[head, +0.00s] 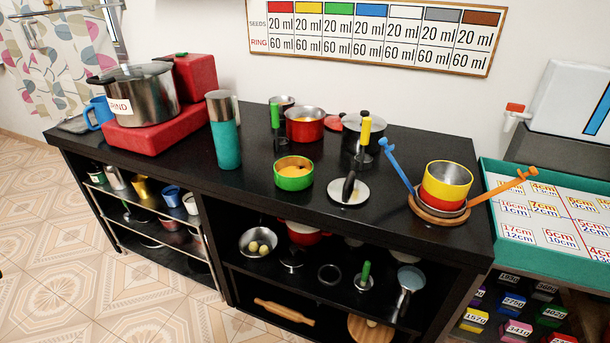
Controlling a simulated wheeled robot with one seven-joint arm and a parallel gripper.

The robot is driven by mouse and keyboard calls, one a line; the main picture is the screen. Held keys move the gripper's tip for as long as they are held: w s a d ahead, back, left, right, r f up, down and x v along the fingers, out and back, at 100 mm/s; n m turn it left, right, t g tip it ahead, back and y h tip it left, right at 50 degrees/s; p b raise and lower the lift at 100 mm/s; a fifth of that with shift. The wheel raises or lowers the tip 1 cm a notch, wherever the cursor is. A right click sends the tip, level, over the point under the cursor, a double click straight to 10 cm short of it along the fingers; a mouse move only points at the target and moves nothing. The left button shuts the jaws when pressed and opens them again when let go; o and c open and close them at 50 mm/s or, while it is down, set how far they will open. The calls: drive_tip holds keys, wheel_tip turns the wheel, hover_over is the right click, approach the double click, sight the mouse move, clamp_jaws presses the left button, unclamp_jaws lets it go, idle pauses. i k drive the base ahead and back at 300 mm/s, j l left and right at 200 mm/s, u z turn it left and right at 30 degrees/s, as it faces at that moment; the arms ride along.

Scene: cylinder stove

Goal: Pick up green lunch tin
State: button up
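A round green tin (294,182), the one that fits the green lunch tin, stands upright near the front edge of the black counter (265,225). It is open at the top, with a green outer wall and a yellow-orange filling or inside. My gripper is not in view, and nothing holds the tin.
A teal flask (226,143) stands to its left. Behind it are a red pot (305,124) and a green-handled tool (275,116). A white disc with a black handle (348,190) lies to its right. Farther right, blue and orange handles flank yellow and red bowls (446,183).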

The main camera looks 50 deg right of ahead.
sight(292, 173)
drive_tip(key=i+l, duration=0.1)
drive_tip(key=i, duration=0.25)
drive_tip(key=i+l, duration=0.15)
drive_tip(key=i, duration=0.2)
drive_tip(key=i+z, duration=0.5)
drive_tip(key=z, duration=0.25)
drive_tip(key=i+z, duration=0.35)
drive_tip(key=k+z, duration=0.1)
drive_tip(key=z, duration=0.5)
